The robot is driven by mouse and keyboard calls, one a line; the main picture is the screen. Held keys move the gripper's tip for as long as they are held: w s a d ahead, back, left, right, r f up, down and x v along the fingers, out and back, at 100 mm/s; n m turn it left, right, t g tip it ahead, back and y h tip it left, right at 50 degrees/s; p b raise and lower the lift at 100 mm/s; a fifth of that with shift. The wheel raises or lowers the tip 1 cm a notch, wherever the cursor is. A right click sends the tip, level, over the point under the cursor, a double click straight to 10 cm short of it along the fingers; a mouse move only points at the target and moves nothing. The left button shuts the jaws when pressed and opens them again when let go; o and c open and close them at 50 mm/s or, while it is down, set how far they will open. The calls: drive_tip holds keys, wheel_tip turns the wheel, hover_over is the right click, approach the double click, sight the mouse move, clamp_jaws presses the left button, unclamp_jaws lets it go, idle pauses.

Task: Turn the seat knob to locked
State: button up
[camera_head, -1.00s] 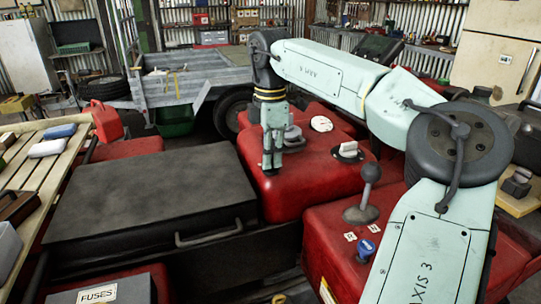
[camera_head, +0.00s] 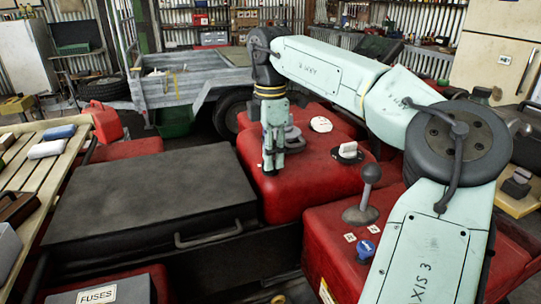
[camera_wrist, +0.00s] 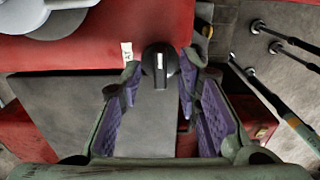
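A black round knob (camera_wrist: 160,72) with a white pointer line shows in the wrist view, close to the edge of the red bodywork (camera_wrist: 60,50). It looks like the seat knob; its pointer runs up and down in the picture. A small white label (camera_wrist: 127,52) sits to its upper left, its print too small to read. My gripper (camera_wrist: 160,66) is open, with a purple-padded finger on each side of the knob; I cannot tell whether they touch it. In the head view my gripper (camera_head: 273,168) points down at the red body beside the black seat (camera_head: 150,185), and the knob is hidden.
A white-handled knob (camera_head: 347,150) and a white cap (camera_head: 321,124) stand on the red body right of my gripper. A ball-topped lever (camera_head: 369,190) and a blue knob (camera_head: 366,247) are nearer. A slatted rack (camera_head: 30,165) with loose items lies left.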

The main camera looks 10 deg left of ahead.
wheel_tip(320, 180, up, 11)
drive_tip(key=shift+r, duration=0.15)
idle(0.4)
